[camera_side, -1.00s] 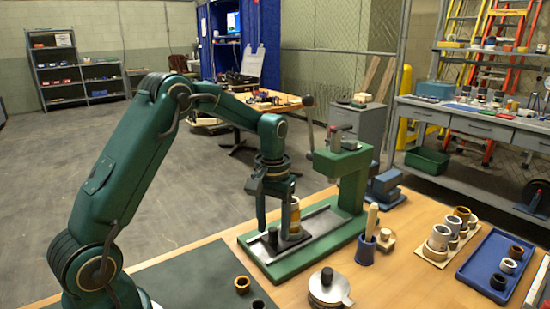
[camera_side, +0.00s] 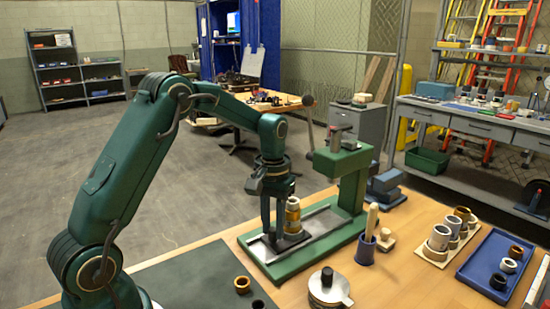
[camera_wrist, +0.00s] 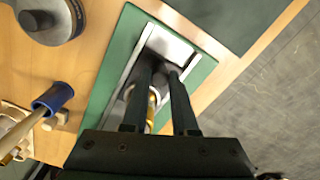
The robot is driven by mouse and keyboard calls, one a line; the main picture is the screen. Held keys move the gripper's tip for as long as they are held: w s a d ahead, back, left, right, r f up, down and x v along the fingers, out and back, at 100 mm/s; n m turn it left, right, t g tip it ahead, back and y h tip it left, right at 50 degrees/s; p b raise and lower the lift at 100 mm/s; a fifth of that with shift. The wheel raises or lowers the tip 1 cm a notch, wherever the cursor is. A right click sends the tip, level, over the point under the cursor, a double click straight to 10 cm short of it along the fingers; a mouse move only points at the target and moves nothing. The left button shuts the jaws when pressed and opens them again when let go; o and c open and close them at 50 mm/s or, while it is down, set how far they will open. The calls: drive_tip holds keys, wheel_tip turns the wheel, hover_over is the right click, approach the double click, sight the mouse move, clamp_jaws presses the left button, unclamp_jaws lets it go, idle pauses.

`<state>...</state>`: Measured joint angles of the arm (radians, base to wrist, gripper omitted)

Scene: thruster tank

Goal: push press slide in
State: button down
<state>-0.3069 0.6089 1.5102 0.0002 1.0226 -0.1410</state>
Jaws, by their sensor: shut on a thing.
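The green press (camera_side: 345,165) stands on the bench, with a long base and a pale metal track (camera_side: 318,222). A dark slide (camera_side: 292,243) sits in the track, carrying an upright brass-and-white cylindrical part (camera_side: 293,215), left of the press head. My gripper (camera_side: 272,238) points down at the slide's near-left end, beside that part. It is shut on the slide's black knob, which the fingers now hide. In the wrist view my fingers (camera_wrist: 160,72) reach over the track, and the brass part (camera_wrist: 151,108) shows partly between them.
A round metal pot (camera_side: 328,288) stands in front of the press base. A blue cup with a wooden handle (camera_side: 367,245) is to its right. A blue tray (camera_side: 495,262) with rings lies further right.

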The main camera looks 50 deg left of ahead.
sight(289, 217)
idle(0.8)
drive_tip(key=shift+w, duration=2.15)
drive_tip(key=c, duration=0.7)
unclamp_jaws()
drive_tip(key=shift+r, duration=0.1)
drive_tip(key=shift+r, duration=2.5)
drive_tip(key=shift+c, duration=0.3)
